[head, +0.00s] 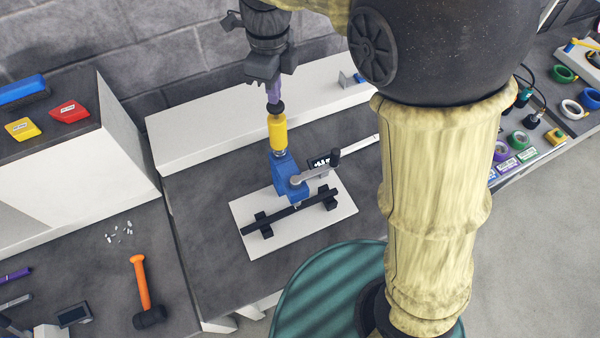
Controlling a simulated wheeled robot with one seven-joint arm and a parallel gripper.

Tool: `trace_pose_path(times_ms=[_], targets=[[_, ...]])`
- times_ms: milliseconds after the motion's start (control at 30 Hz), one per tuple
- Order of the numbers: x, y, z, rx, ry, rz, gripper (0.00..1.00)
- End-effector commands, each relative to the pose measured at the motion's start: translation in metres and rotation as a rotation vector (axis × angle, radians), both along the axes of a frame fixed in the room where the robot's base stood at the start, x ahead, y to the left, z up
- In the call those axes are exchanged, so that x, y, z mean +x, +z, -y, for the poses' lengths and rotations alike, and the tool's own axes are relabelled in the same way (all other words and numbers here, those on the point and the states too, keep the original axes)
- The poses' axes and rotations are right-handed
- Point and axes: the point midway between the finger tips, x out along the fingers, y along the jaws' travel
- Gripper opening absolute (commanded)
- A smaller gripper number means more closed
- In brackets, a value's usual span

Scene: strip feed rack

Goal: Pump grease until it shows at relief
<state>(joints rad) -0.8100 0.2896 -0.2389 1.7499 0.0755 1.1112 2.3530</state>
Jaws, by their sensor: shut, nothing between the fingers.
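A blue tool body (287,172) with a yellow cylinder (278,134) stands upright on a white plate (329,221). A black knob (276,108) caps the cylinder. A grey lever with a dark grip (335,156) reaches right from the body, beside a small display (319,162) whose reading is too small to be sure of. A black bar (288,212) lies across two black blocks below. My gripper (274,96) is shut and empty, its purple fingers pointing down at the knob; I cannot tell whether they touch it. I cannot make out a relief opening or any grease.
An orange-handled hammer (142,288) and small pale bits lie on the left bench. Red (69,111) and yellow (22,129) pieces sit on a cabinet at left. A white raised ledge (215,121) runs behind the tool. Coloured rings lie at right. My arm hides the centre right.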

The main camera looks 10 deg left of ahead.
Motion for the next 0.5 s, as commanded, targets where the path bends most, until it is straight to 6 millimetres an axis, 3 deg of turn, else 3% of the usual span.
trace_pose_path(times_ms=[500], targets=[[0.0009,-0.0098,0.001,0.0,-0.003,0.0,0.0]])
